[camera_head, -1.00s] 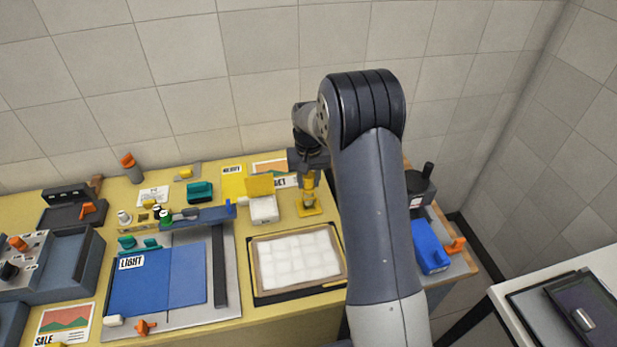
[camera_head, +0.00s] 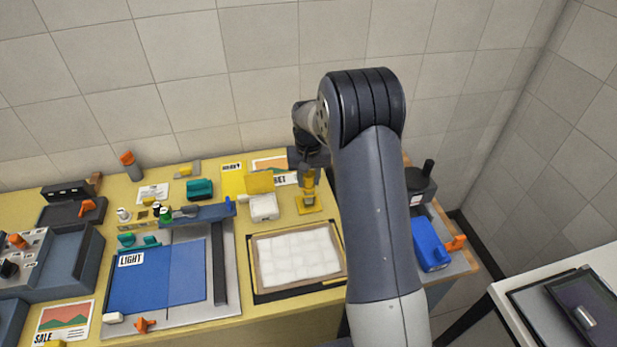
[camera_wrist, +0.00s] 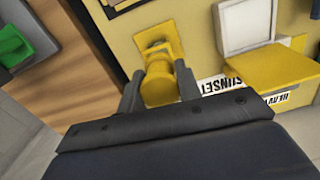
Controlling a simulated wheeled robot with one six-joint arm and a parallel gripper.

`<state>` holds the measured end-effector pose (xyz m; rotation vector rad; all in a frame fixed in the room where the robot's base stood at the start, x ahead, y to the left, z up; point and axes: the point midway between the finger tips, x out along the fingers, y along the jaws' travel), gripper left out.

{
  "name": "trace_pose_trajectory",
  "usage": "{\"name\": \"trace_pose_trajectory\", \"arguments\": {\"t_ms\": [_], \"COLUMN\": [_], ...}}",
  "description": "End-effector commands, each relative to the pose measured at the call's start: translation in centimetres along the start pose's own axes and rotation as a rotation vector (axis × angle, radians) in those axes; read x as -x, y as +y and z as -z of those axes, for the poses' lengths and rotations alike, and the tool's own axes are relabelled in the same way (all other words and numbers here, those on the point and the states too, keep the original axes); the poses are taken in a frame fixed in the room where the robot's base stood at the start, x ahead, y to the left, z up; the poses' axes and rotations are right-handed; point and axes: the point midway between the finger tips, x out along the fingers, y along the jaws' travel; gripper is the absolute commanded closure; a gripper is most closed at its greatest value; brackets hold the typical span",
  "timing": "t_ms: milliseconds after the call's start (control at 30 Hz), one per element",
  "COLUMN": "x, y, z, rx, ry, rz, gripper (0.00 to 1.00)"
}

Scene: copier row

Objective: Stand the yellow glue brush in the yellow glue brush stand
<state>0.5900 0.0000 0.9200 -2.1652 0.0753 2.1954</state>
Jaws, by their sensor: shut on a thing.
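The yellow glue brush (camera_wrist: 158,82) is between the two dark fingers of my gripper (camera_wrist: 159,86) in the wrist view, and the gripper is shut on it. In the head view the brush (camera_head: 308,187) is upright, directly over the yellow glue brush stand (camera_head: 309,205) on the yellow table. The stand's yellow plate also shows in the wrist view (camera_wrist: 155,34), just beyond the brush. My gripper (camera_head: 307,172) is partly hidden behind my arm. I cannot tell whether the brush's lower end is in the stand or just above it.
A white box with an open yellow lid (camera_head: 264,206) stands left of the stand. A framed white padded tray (camera_head: 297,257) lies in front. Printed labels and cards (camera_head: 285,179) lie behind. A blue device (camera_head: 430,245) stands to the right, past my arm.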

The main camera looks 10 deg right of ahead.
Motion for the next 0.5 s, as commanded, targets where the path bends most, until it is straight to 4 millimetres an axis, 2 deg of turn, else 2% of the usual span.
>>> {"name": "trace_pose_trajectory", "arguments": {"t_ms": [133,167,433,500], "x": [-0.07,-0.07,-0.07,-0.07], "y": [0.0,0.0,0.0,0.0], "z": [0.0,0.0,0.0,0.0], "rx": [0.0,0.0,0.0,0.0], "ry": [0.0,0.0,0.0,0.0], "rz": [0.0,0.0,0.0,0.0], "gripper": [0.95,0.66,0.44,0.42]}}
